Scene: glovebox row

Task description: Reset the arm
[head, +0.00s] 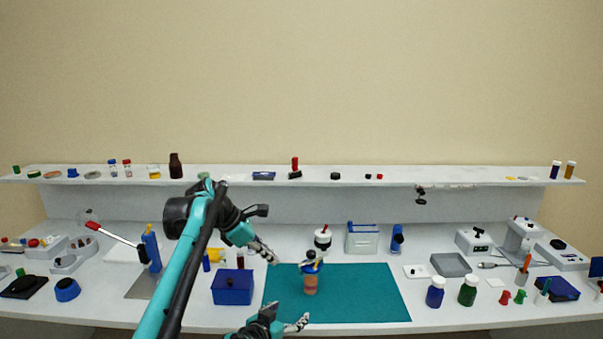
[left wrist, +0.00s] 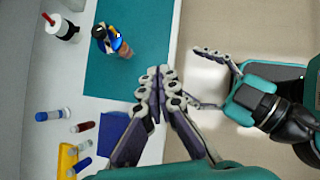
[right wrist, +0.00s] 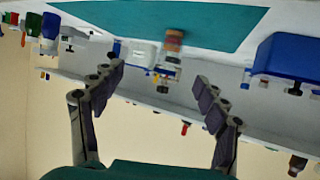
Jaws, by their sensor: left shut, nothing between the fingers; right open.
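My left gripper (head: 265,253) reaches in from the left in the head view, above the back left corner of the teal mat (head: 375,300). In the left wrist view its fingers (left wrist: 155,75) are together with nothing between them. My right gripper (head: 300,322) is low at the front edge of the table, left of the mat's middle. In the right wrist view its fingers (right wrist: 160,80) are spread wide and empty. An orange-brown container with blue and yellow parts on top (head: 311,280) stands on the mat, apart from both grippers.
A blue box (head: 233,287) stands left of the mat. A white bottle with a dark band (head: 322,238) and a grey-white container (head: 362,239) stand behind it. Blue (head: 435,292) and green (head: 467,291) bottles stand to the right. A long shelf (head: 450,175) runs along the back. The mat's right half is clear.

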